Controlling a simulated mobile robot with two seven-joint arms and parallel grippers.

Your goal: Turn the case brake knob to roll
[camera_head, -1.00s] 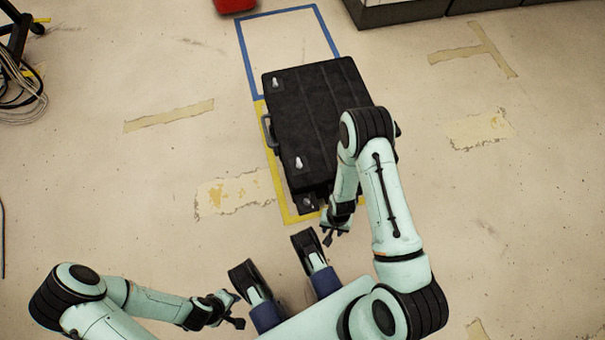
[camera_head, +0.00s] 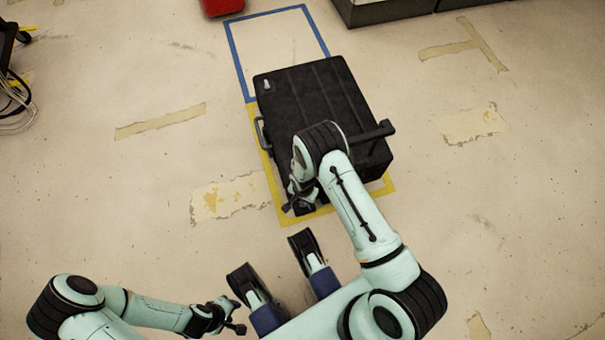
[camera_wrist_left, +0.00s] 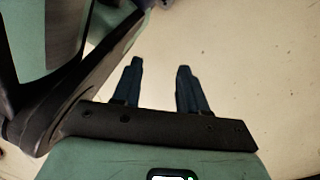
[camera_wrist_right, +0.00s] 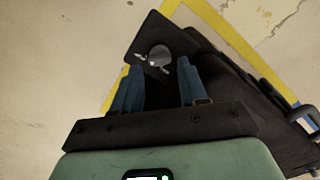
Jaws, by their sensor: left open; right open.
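The black case (camera_head: 300,95) lies inside a yellow floor outline in the head view. The brake knob (camera_wrist_right: 160,57), a grey round knob with a small lever, sits on a dark plate (camera_wrist_right: 143,38) at the case's near end in the right wrist view. My right gripper (camera_wrist_right: 158,78) is open, its blue fingers on either side of and just short of the knob; I cannot tell whether they touch it. In the head view my right arm covers the knob. My left gripper (camera_head: 238,328) is open and empty over bare floor, also in the left wrist view (camera_wrist_left: 160,65).
A blue floor outline (camera_head: 235,55) adjoins the yellow one (camera_head: 275,190). The case has a side handle (camera_head: 261,132) and a bar (camera_head: 375,133) at its right. A red object (camera_head: 222,6) and a cart (camera_head: 12,75) stand farther off.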

